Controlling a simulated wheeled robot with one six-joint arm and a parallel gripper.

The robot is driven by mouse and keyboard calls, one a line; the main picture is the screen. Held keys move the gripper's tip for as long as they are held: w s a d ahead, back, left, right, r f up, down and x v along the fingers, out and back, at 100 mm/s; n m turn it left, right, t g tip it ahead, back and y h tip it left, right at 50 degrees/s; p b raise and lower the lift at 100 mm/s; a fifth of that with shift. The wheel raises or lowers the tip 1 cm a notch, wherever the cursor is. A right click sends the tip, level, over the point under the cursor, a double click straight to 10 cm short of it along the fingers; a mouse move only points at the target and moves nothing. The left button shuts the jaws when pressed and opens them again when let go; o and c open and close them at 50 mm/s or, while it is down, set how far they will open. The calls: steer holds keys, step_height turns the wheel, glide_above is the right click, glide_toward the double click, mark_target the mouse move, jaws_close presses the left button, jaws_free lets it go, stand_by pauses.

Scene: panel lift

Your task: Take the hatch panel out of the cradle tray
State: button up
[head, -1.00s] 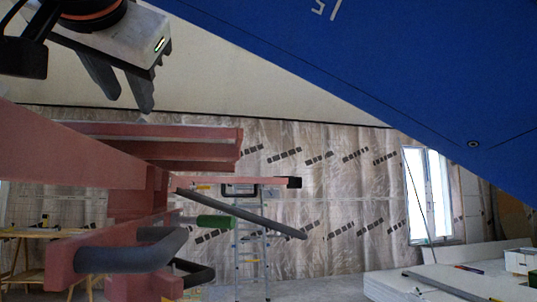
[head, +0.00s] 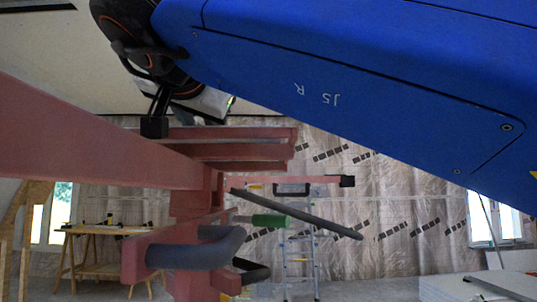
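The red panel lift (head: 110,140) fills the left and middle of the head view. Its stacked red bars (head: 245,134) are at the middle, but I cannot make out which part is the cradle tray. I cannot pick out the hatch panel either.
Dark padded arms (head: 195,250), a green grip (head: 270,221) and a slanting grey bar (head: 300,213) stick out of the lift. A stepladder (head: 300,265) stands behind. A wooden trestle table (head: 100,232) is at the left. White boards (head: 450,288) lie at the lower right.

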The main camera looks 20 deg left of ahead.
steer(key=shift+w+a, duration=0.15)
steer(key=shift+w, duration=0.3)
jaws_close()
stand_by(1.1)
